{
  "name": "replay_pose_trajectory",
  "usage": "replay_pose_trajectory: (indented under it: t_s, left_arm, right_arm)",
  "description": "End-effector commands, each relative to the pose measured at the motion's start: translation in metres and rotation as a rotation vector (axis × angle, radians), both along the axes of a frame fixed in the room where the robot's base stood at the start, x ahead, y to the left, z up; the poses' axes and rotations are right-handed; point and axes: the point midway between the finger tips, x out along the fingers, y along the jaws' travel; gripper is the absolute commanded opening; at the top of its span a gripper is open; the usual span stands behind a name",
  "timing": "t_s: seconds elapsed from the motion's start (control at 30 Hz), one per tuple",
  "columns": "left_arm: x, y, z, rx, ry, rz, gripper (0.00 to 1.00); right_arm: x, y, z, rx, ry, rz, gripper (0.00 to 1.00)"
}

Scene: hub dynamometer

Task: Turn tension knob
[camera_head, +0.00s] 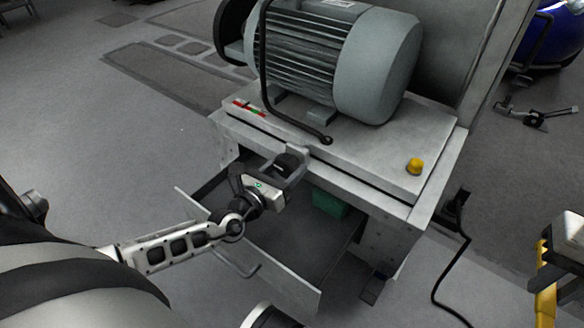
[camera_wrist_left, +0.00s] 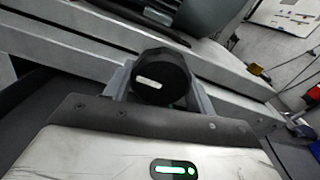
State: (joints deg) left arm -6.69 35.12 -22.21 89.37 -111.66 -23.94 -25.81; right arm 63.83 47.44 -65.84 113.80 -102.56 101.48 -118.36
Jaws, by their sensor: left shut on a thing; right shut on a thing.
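The black round tension knob (camera_wrist_left: 160,78), with a short white mark on its face, sits at the front edge of the grey motor bench. My left gripper (camera_wrist_left: 158,85) is shut on it, with one grey finger on each side. In the head view the knob (camera_head: 287,163) shows as a small dark shape between the fingers of my left gripper (camera_head: 291,163), partly hidden by the gripper.
A large grey motor (camera_head: 345,55) stands on the bench (camera_head: 375,145), with a yellow button (camera_head: 414,166) at its right corner. Below, an open drawer (camera_head: 295,283) sticks out under my left arm, a green box (camera_head: 328,203) behind it. A black cable (camera_head: 440,270) lies on the floor right.

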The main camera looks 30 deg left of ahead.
Motion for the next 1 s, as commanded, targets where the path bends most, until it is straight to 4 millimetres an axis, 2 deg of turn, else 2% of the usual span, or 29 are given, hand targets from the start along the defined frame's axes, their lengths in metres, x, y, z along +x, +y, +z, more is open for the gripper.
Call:
replay_pose_trajectory:
  t_s: [0.37, 1.0]
  left_arm:
    - [-0.001, 0.001, 0.000, 0.159, -0.011, -0.001, 0.33]
    - [-0.001, 0.003, 0.001, 0.751, -0.056, -0.002, 0.33]
  right_arm:
    - [0.000, 0.000, 0.003, 0.000, -0.001, 0.000, 0.00]
    - [0.000, 0.000, 0.019, 0.000, -0.001, 0.000, 0.00]
